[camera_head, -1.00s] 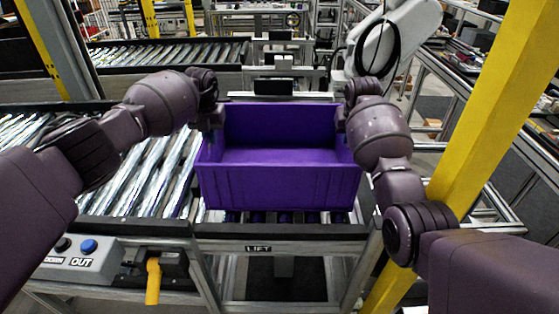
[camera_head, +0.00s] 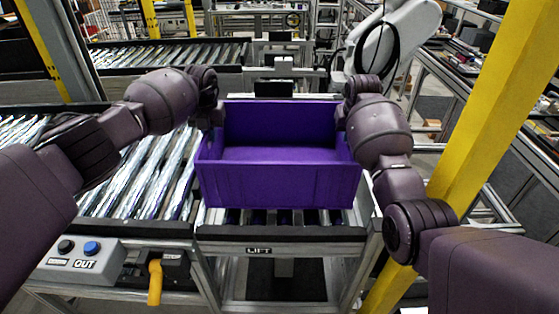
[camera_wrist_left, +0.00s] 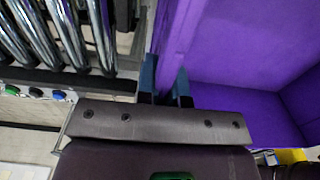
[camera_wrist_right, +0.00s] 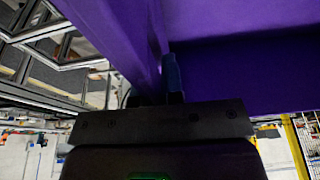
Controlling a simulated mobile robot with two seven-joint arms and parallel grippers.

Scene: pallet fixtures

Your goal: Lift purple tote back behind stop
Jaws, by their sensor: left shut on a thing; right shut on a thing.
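The purple tote (camera_head: 278,186) is open and empty, roughly level, above the rollers of the lift section. A strip of rollers (camera_head: 285,217) shows between its front wall and the black front bar (camera_head: 282,233), probably the stop. Whether its base touches the rollers is hidden. My left gripper (camera_head: 214,117) is shut on the left side wall; in the left wrist view its blue fingers (camera_wrist_left: 165,82) straddle that wall. My right gripper (camera_head: 344,116) is shut on the right side wall; in the right wrist view one blue finger (camera_wrist_right: 172,75) shows clearly inside the tote.
A roller conveyor (camera_head: 135,175) adjoins on the left. A button box (camera_head: 80,258) and a yellow handle (camera_head: 155,282) sit at front left. A yellow post (camera_head: 490,110) stands close to my right arm. A white robot arm (camera_head: 385,45) stands behind.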

